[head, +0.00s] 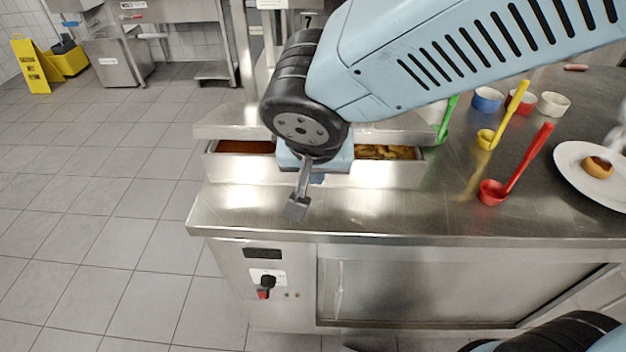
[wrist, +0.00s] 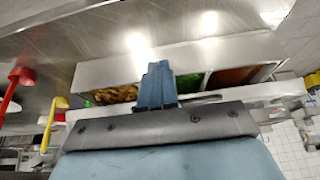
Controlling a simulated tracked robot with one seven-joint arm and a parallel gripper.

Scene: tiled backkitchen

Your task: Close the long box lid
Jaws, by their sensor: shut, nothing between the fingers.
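The long steel box (head: 390,175) is set on the counter and its top is open. Orange-brown food shows at its left end and yellowish pieces at its right end. A flat steel panel (head: 228,123), which looks like the lid, lies raised along the box's far side; my arm hides its middle. In the wrist view the box (wrist: 95,74) shows its compartments uncovered, and the panel's edge (wrist: 287,90) runs past them. My gripper (head: 297,207) is shut and empty, pointing down in front of the box's near wall. It also shows in the wrist view (wrist: 157,72), overlapping the box.
A green ladle (head: 447,118), a yellow ladle (head: 515,103) and a red ladle (head: 525,160) stand right of the box. Small bowls (head: 553,104) and a white plate (head: 575,160) are farther right. The counter's front strip (head: 400,215) is clear. Open floor lies left.

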